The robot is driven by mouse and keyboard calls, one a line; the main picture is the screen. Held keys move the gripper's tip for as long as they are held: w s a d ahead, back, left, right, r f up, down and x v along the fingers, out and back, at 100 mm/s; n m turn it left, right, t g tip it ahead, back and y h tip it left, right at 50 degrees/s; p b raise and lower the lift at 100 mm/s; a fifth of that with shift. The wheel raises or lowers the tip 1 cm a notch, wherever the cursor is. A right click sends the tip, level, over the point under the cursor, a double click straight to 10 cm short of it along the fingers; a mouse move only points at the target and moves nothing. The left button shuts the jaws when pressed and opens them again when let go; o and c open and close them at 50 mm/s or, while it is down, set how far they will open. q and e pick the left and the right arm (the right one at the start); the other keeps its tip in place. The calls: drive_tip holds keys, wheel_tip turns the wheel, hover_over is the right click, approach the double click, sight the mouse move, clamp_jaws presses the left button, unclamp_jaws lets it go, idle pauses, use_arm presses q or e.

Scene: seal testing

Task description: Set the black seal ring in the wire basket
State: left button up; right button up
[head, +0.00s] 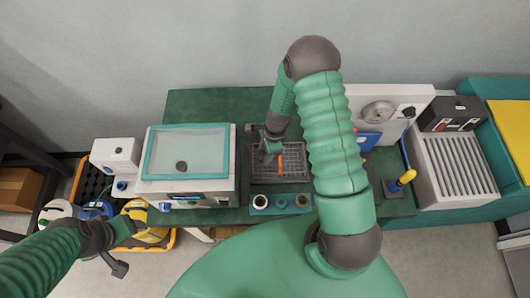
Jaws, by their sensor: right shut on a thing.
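The wire basket (292,176) is a dark rectangular mesh tray in the middle of the green bench, with an orange strip across it. My right gripper (269,156) is over its left part, pointing down. It is shut on a small dark thing, taken as the black seal ring, which is mostly hidden by the fingers. Whether it touches the basket, I cannot tell.
A teal block (270,210) with several round parts stands in front of the basket. A white box with a clear lid (208,147) is to its left. A white machine with a dial (378,111) and a ribbed grey unit (455,166) stand to the right.

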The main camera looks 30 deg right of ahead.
drive_tip(key=shift+d+f+b, duration=0.1)
drive_tip(key=shift+f+b, duration=0.7)
drive_tip(key=shift+f, duration=0.7)
drive_tip(key=shift+f+b, duration=0.55)
drive_tip(key=shift+f, duration=0.05)
drive_tip(key=o, duration=1.5)
drive_tip(key=shift+c, duration=0.2)
wheel_tip(320, 180, up, 10)
drive_tip(key=p, duration=0.8)
